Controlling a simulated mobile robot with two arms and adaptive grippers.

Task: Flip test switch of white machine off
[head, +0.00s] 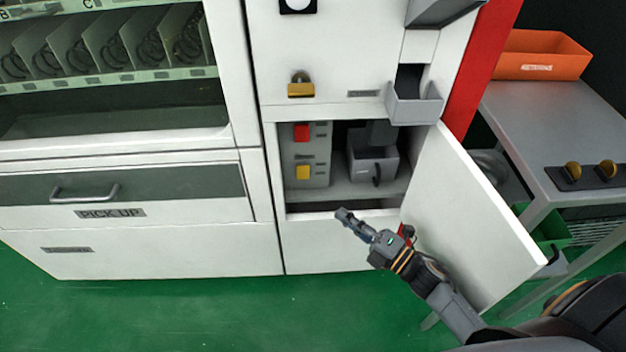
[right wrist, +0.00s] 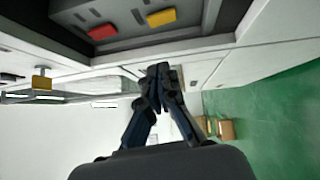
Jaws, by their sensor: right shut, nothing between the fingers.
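The white machine (head: 350,235) has its lower compartment open, with the white door (head: 470,225) swung out to the right. Inside stands a grey switch box (head: 306,151) with a red switch (head: 301,132) above a yellow switch (head: 302,172). Which of them is the test switch, I cannot read. My right gripper (head: 343,215) is shut and empty, in front of the compartment's lower edge, below and right of the switches. In the right wrist view the gripper (right wrist: 158,70) points toward the opening, with the red switch (right wrist: 103,32) and yellow switch (right wrist: 161,17) beyond it. My left gripper is not in view.
A grey bin (head: 374,165) stands right of the switch box inside the compartment. The open door flanks my right arm. A grey table (head: 545,135) with an orange bin (head: 540,55) stands at right. Green floor lies clear at left.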

